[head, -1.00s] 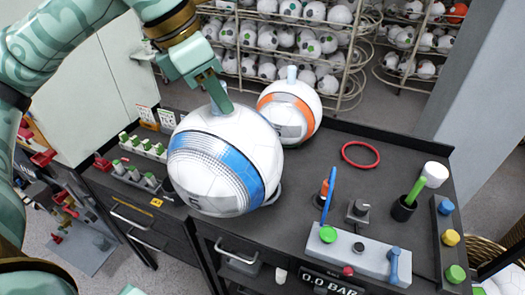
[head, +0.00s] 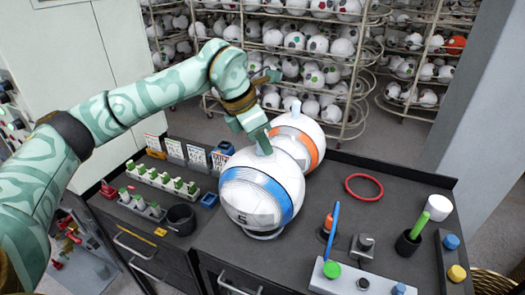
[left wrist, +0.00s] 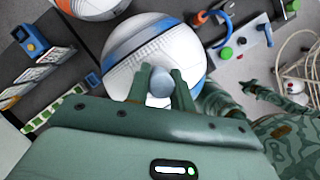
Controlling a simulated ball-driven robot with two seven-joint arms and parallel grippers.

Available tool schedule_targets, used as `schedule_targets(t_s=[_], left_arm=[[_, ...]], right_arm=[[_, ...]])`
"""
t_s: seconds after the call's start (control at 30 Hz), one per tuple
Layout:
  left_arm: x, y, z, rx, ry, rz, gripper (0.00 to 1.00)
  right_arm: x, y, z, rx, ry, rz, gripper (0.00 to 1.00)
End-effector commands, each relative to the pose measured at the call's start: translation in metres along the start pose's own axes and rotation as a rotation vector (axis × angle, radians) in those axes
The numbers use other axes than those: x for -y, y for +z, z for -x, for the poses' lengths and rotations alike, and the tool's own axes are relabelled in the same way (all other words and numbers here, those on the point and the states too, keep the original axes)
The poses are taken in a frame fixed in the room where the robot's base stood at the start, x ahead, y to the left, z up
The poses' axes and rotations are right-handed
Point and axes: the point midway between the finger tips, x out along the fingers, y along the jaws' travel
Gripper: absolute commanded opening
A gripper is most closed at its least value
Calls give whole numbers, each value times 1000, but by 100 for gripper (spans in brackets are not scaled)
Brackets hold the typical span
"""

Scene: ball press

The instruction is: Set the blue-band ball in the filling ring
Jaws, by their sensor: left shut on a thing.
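In the left wrist view the ball (left wrist: 155,52) lies right below my fingers. My left gripper (head: 262,142) is above the ball, shut on the small light-blue knob (left wrist: 161,84) on its top. A thin ring rim (head: 266,234) shows under the ball's lower edge, probably the filling ring. The ball hides most of it, and I cannot tell whether the ball rests in it.
An orange-band ball (head: 303,137) stands close behind. A red ring (head: 364,187) lies flat to the right.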

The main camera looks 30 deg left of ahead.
Motion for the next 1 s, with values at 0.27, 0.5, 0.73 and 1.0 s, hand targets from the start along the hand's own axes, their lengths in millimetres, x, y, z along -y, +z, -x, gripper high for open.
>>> schedule_targets(t_s=[0.27,0.5,0.73,1.0], left_arm=[[-2,-10,-29,0,-1,0,0],[-2,-11,-32,1,0,0,0],[-1,-13,-36,-1,-1,0,31],[-2,-13,-35,-1,-1,0,44]], right_arm=[[0,-1,6,-2,1,0,0],[0,-1,6,-2,1,0,0],[0,-1,4,-1,1,0,0],[-1,-1,4,-1,1,0,0]])
